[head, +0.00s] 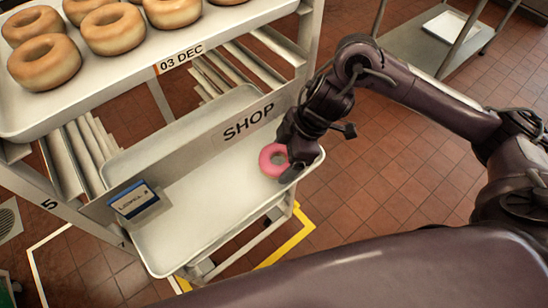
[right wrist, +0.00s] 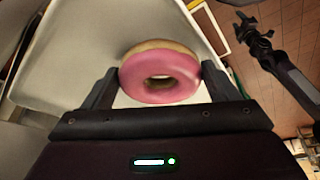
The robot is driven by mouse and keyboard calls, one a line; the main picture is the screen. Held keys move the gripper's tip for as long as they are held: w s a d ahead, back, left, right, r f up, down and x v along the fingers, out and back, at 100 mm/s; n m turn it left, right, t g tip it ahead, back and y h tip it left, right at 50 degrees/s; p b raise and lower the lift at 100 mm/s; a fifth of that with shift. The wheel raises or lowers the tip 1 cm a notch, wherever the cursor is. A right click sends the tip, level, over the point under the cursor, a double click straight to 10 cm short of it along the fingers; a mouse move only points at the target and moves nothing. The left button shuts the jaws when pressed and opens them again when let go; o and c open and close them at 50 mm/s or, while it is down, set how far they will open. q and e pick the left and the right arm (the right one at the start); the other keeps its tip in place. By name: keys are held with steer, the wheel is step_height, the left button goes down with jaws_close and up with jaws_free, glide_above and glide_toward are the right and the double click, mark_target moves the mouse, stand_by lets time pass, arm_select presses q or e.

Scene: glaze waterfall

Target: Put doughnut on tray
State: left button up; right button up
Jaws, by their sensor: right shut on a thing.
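A pink-glazed doughnut (head: 273,160) is at the right end of the white tray (head: 190,225) marked SHOP, in the head view. My right gripper (head: 287,166) is shut on it from the right. In the right wrist view the doughnut (right wrist: 160,73) sits between the two fingers, over the tray's pale surface (right wrist: 85,60). The fingers touch its sides. I cannot tell whether the doughnut rests on the tray or hangs just above it.
An upper tray (head: 120,85) labelled 03 DEC holds several plain doughnuts (head: 45,62). Rack posts (head: 308,50) rise close beside my right gripper. The middle of the SHOP tray is bare.

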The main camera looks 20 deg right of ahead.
mark_target(274, 162)
steer(key=shift+w+a+f, duration=0.25)
steer(key=shift+a+f, duration=0.6)
steer(key=shift+a, duration=0.15)
steer(key=shift+a+f, duration=0.15)
steer(key=shift+f, duration=0.1)
steer(key=o, duration=1)
arm_select(q)
steer(key=shift+s+f, duration=0.2)
steer(key=shift+s, duration=0.6)
arm_select(e)
steer(key=p+v, duration=0.2)
steer(key=v, duration=1)
steer(key=shift+p, duration=0.3)
arm_select(q)
step_height(274, 162, up, 3)
steer(key=shift+w+f, duration=0.1)
steer(key=shift+w, duration=0.05)
